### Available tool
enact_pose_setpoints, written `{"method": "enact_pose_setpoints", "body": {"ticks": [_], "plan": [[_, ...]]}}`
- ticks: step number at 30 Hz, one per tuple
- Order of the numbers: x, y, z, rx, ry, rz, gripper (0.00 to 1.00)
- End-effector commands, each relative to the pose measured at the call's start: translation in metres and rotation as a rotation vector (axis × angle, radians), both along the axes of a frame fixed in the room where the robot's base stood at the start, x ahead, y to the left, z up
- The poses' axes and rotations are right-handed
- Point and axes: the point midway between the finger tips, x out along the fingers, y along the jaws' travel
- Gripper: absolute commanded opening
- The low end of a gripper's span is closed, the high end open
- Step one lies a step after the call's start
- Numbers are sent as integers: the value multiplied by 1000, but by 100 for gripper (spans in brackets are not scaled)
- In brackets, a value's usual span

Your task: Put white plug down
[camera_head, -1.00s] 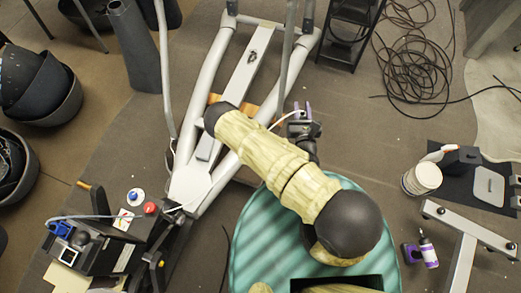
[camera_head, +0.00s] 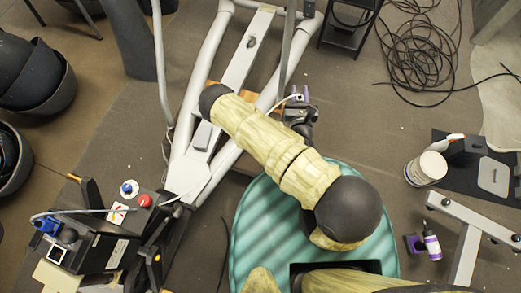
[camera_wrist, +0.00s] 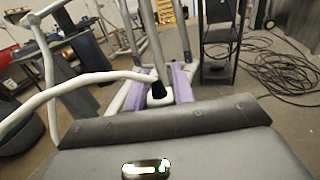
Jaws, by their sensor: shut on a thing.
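The white plug (camera_wrist: 158,95) with its dark tip is between the purple-padded fingers of my gripper (camera_wrist: 160,86) in the wrist view. Its white cable (camera_wrist: 75,83) runs off to the left. In the head view my gripper (camera_head: 299,98) is beside the grey elliptical frame, right of its central rail, and is shut on the plug. The plug itself is mostly hidden there by the fingers; a short piece of white cable (camera_head: 279,103) shows next to them. My arm hides part of the frame.
The elliptical frame (camera_head: 240,65) stands left of my gripper. A black shelf stand (camera_head: 350,28) and coiled black cable (camera_head: 425,50) lie beyond to the right. A control box with buttons (camera_head: 110,235) is at lower left. Floor right of my gripper is clear.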

Motion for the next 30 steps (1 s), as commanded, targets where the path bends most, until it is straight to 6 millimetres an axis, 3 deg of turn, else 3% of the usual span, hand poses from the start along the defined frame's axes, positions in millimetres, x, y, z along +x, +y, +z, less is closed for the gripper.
{"method": "enact_pose_setpoints", "body": {"ticks": [1,30], "plan": [[2,3,-22,3,-2,-6,2],[31,54,-206,4,0,-164,2]]}}
